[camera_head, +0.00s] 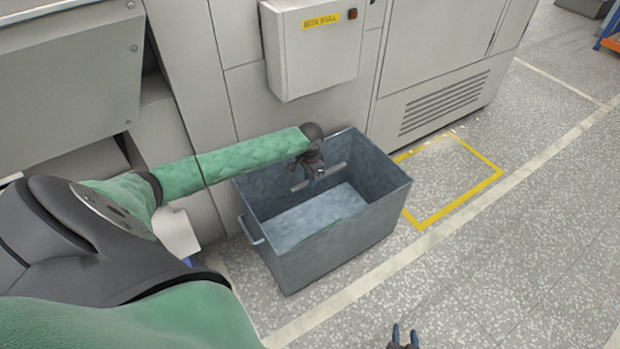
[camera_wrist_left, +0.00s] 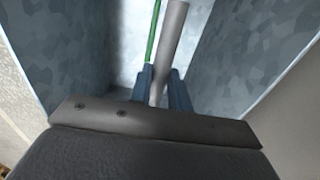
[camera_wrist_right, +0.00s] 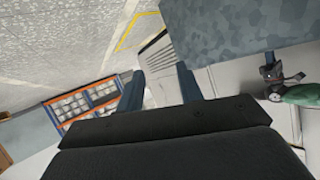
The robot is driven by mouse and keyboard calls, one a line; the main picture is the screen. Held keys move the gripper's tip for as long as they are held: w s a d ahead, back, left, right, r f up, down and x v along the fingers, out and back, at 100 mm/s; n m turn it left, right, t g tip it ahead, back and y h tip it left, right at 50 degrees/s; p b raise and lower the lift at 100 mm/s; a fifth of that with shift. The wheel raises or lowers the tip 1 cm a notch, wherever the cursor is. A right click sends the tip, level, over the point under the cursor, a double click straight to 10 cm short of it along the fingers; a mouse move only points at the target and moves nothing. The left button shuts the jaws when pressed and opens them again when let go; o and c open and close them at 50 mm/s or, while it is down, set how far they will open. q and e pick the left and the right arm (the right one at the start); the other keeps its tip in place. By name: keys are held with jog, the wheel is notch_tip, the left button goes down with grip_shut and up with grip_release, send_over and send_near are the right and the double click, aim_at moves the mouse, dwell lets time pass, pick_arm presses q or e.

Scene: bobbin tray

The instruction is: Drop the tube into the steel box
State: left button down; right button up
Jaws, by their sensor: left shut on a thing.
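The steel box (camera_head: 345,248) is an open grey-blue bin on the floor beside the machine. My left gripper (camera_head: 318,175) is over the box opening, pointing down inside its rim. In the left wrist view my left gripper (camera_wrist_left: 160,88) is shut on a grey tube (camera_wrist_left: 171,35), which extends away between the box walls. My right gripper (camera_head: 404,338) is at the bottom edge of the head view, away from the box. In the right wrist view its fingers (camera_wrist_right: 160,90) are apart with nothing between them.
A thin green strip (camera_wrist_left: 153,32) shows inside the box. A machine (camera_head: 420,60) with a protruding cabinet (camera_head: 318,55) stands behind it. A yellow-marked floor square (camera_head: 450,180) right of the box is empty. Blue-orange shelving (camera_wrist_right: 88,102) stands farther off.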

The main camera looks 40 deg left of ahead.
pick_arm(q)
jog(key=c, duration=1.2)
grip_release()
jog(key=shift+c, duration=0.2)
jog(key=shift+r, duration=0.15)
pick_arm(e)
jog(key=shift+f, duration=0.1)
pick_arm(q)
jog(key=shift+r, duration=0.25)
notch_tip(320, 180, up, 7)
jog(key=shift+p, duration=0.55)
pick_arm(e)
jog(key=s+d+f+g, duration=0.1)
jog(key=s+f+g, duration=0.3)
jog(key=s+f, duration=0.4)
notch_tip(320, 180, down, 2)
jog(key=shift+s+f+h, duration=0.25)
jog(key=shift+s+h, duration=0.1)
jog(key=shift+h, duration=0.05)
jog(key=shift+d, duration=0.1)
